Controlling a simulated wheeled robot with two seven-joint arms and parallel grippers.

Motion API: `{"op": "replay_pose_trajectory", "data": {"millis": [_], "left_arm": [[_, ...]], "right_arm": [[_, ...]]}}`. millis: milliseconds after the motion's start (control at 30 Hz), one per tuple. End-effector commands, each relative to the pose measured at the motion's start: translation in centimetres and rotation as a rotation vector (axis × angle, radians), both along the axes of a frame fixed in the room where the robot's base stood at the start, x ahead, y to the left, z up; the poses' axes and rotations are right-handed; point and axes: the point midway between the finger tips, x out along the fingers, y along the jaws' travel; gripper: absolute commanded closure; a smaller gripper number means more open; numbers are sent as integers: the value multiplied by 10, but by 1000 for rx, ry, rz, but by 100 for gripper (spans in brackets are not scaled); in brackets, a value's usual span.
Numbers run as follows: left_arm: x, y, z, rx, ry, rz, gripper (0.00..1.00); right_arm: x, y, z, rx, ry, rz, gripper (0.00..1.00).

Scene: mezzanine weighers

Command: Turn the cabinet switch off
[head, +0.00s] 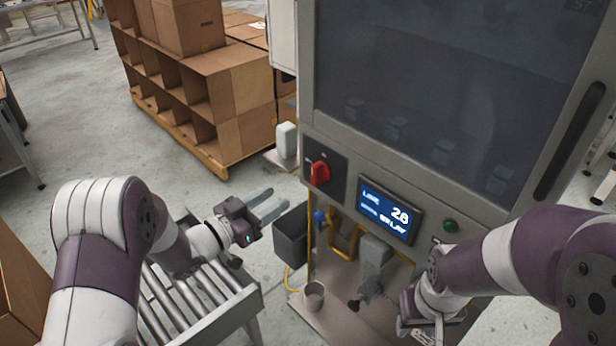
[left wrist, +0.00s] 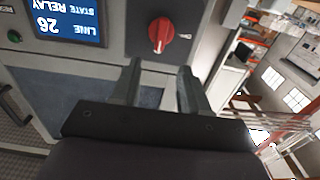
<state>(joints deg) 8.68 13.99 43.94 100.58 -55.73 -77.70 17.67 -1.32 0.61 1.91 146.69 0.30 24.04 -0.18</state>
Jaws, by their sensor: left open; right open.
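The cabinet (head: 305,95) is grey with a large dark window. Its red rotary switch (head: 319,173) sits on a dark plate at the lower left of the front. In the left wrist view the red switch (left wrist: 160,34) is just beyond my fingertips, with small marks beside it that I cannot read. My left gripper (head: 271,201) is open and empty, left of and a little below the switch, apart from it. Its two fingers also show in the left wrist view (left wrist: 158,72). My right gripper (head: 424,328) is open at the lower right, partly hidden by its own arm.
A lit display (head: 390,209) and a green button (head: 450,226) are right of the switch. A dark bin (head: 291,236) and a cup (head: 314,294) are below it. A roller conveyor (head: 190,300) runs under my left arm. Cardboard boxes (head: 235,90) stand behind.

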Motion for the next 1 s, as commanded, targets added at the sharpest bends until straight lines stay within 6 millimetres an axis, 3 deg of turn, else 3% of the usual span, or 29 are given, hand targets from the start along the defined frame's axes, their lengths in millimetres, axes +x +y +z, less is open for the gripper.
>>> {"op": "replay_pose_trajectory", "data": {"millis": [200, 400, 800, 867, 933, 1000], "left_arm": [[39, -41, 3, 1, 1, -3, 55], [68, -69, 2, 2, 1, 0, 55], [78, -78, 0, 2, 2, 3, 55], [78, -78, 0, 3, 1, 3, 72], [78, -78, 0, 3, 1, 3, 94], [78, -78, 0, 3, 1, 3, 100]], "right_arm": [[0, 0, 14, 0, 0, 0, 57], [0, 0, 21, 0, 0, 0, 57], [0, 0, 22, 0, 0, 0, 57], [0, 0, 22, 0, 0, 0, 57], [0, 0, 22, 0, 0, 0, 57], [0, 0, 22, 0, 0, 0, 57]]}}
